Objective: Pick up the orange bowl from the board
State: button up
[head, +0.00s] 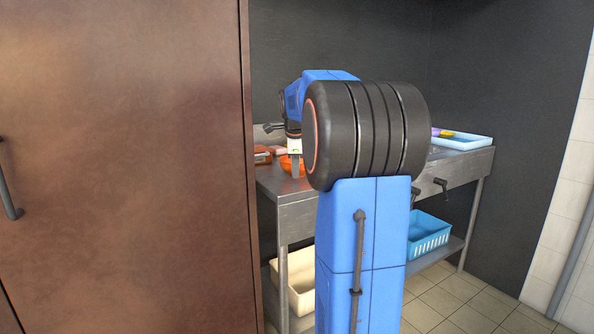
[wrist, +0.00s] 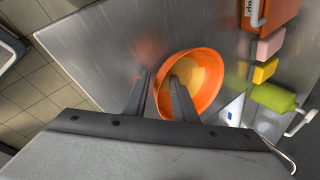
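The orange bowl (wrist: 214,90) sits on the grey steel board (wrist: 120,40) in the wrist view, its inside facing up and its bottom paler. My gripper (wrist: 162,92) is over the bowl's left side with its two dark fingers apart. One finger is outside the left wall and the other reaches over the inside, with the rim between them. I cannot tell whether either finger touches the wall. In the head view, the bowl (head: 286,166) shows behind my gripper (head: 296,168), and my arm hides much of the counter.
Right of the bowl lie a pink sponge (wrist: 270,44), a yellow sponge (wrist: 265,71), a green item (wrist: 272,97) and a white-and-blue item (wrist: 233,110). A light blue tray (head: 461,142) is at the counter's right. A brown cabinet (head: 120,160) stands close on the left.

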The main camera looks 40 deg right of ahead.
grip_shut()
